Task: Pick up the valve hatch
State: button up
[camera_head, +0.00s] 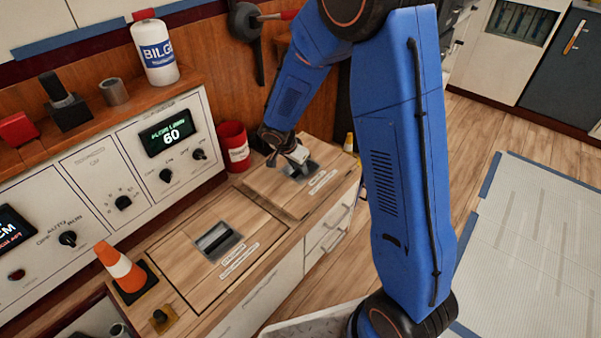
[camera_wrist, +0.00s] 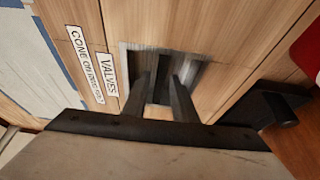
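The valve hatch (camera_head: 262,183) is a wooden panel in the far part of the counter, with a recessed metal handle pocket. In the wrist view its pocket sits ahead, beside a white "VALVES" label (camera_wrist: 108,78) on the wooden hatch (camera_wrist: 110,25). My gripper (camera_head: 297,163) points down at this pocket. In the wrist view, both fingers of my gripper (camera_wrist: 162,82) reach into the pocket, apart from each other, with a grey strip between them. Whether they press on the handle cannot be told. The hatch's far side is partly hidden by my arm.
A second hatch (camera_head: 185,270) with its own handle pocket (camera_head: 217,241) lies nearer. An orange-white cone (camera_head: 120,268) stands left of it. Open floor (camera_head: 535,150) lies to the right.

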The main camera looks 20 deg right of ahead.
grip_shut()
dwell(1.2)
